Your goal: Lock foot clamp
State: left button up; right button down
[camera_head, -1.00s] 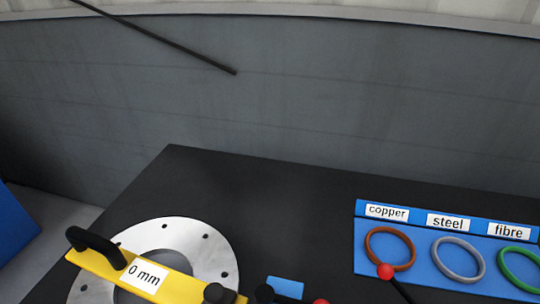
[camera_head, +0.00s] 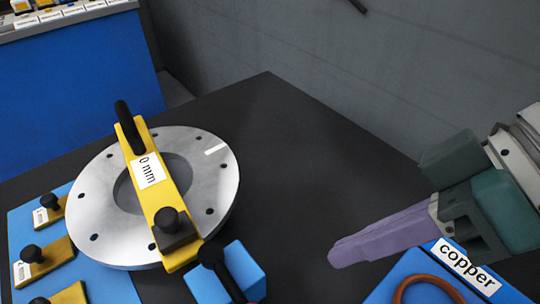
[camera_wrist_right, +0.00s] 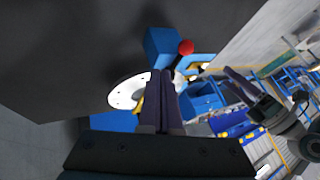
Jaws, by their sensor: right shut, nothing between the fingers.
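The foot clamp shows as a blue block (camera_head: 238,272) with a black lever (camera_head: 218,266), at the front edge of the flange in the head view. The lever's lower end is cut off. The right wrist view shows a blue block (camera_wrist_right: 160,46) with a red ball (camera_wrist_right: 186,47) beside it. My right gripper (camera_head: 336,257) is shut and empty, right of the clamp and apart from it. Its fingers (camera_wrist_right: 162,73) also show in the wrist view. What looks like my left gripper (camera_wrist_right: 238,80) is at the right of that view, its jaws unclear.
A grey flange (camera_head: 105,225) carries a yellow bar (camera_head: 165,195) marked 0 mm, with black handle and knob. Yellow knobbed plates (camera_head: 45,258) lie on a blue board at left. A blue copper-labelled rack (camera_head: 400,275) is at lower right. The black table behind is clear.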

aim_at(239, 293)
pick_arm(q)
jog(key=shift+f+b, duration=0.45)
jog(key=shift+f, duration=0.4)
pick_arm(e)
jog(key=shift+w+d+g+y, duration=0.3)
jog(key=shift+w+d, duration=0.5)
jog(key=shift+w, duration=0.2)
jog(key=a+f, duration=0.2)
jog(key=a, duration=0.1)
jog(key=a+f, duration=0.2)
jog(key=s+a+f, duration=0.1)
jog(key=a+f, duration=0.1)
jog(key=a, duration=0.1)
jog(key=shift+a+f, duration=0.35)
jog(key=shift+f, duration=0.05)
pick_arm(q)
jog(key=shift+r+p, duration=0.3)
pick_arm(e)
jog(key=shift+s+a, duration=0.4)
jog(key=shift+a, duration=0.05)
